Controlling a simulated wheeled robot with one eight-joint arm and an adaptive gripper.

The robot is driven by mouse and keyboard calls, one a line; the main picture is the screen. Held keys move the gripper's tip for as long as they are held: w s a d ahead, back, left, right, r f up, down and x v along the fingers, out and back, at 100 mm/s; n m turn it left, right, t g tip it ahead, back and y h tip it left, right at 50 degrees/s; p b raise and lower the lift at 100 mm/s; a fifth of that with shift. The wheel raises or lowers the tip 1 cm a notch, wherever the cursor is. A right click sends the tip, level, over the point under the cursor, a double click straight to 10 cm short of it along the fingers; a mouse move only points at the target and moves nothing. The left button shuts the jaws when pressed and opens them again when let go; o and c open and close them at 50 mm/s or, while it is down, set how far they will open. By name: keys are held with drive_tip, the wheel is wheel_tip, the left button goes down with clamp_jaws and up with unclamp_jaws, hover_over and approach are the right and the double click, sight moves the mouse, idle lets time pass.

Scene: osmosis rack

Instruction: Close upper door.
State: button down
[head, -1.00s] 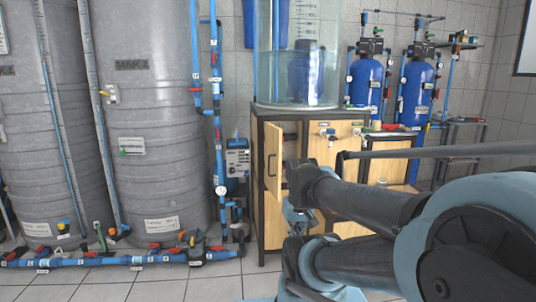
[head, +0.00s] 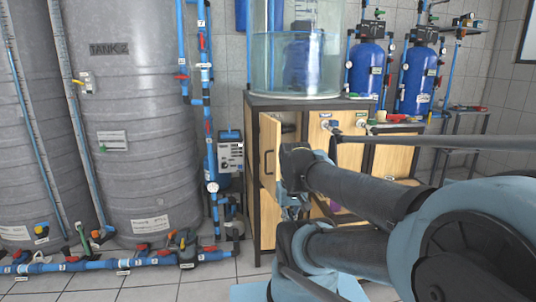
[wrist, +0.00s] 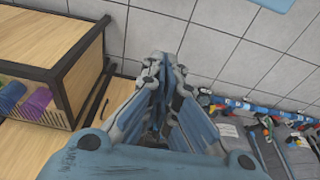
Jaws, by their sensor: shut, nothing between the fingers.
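The upper door (head: 269,150) is a light wooden panel with a dark handle, on the left of the dark-framed wooden cabinet (head: 253,200). It stands open, swung out from the front. My gripper (head: 290,208) is low in front of the cabinet, just right of the door in the head view, partly hidden by my arm. In the wrist view my gripper (wrist: 160,62) is shut and empty, over the tiled floor. The wooden cabinet (wrist: 55,75) with its dark frame is to its left there. Whether the gripper touches the door cannot be told.
A clear round tank (head: 295,70) stands on the cabinet. A large grey tank (head: 140,150) and blue floor pipes (head: 100,263) are on the left. Blue filter vessels (head: 366,70) stand behind on the right. Purple and teal items (wrist: 38,100) show inside the cabinet.

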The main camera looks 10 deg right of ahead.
drive_tip(key=w+r+m, duration=0.4)
drive_tip(key=w+r, duration=0.2)
drive_tip(key=r, duration=0.2)
wheel_tip(320, 180, up, 12)
drive_tip(key=r+m+g+h, duration=0.1)
drive_tip(key=m+h, duration=0.3)
drive_tip(key=m, duration=0.8)
hover_over(268, 151)
drive_tip(key=s+a, duration=0.4)
drive_tip(key=a, duration=0.4)
drive_tip(key=shift+w+d+f, duration=0.2)
drive_tip(key=shift+d+f, duration=1.1)
drive_tip(key=shift+f, duration=0.3)
drive_tip(key=shift+w+d+f, duration=0.25)
drive_tip(key=shift+d+f, duration=1)
drive_tip(key=shift+f, duration=0.4)
drive_tip(key=shift+w+d+f, duration=0.2)
drive_tip(key=shift+d+f, duration=1.1)
drive_tip(key=shift+f, duration=0.3)
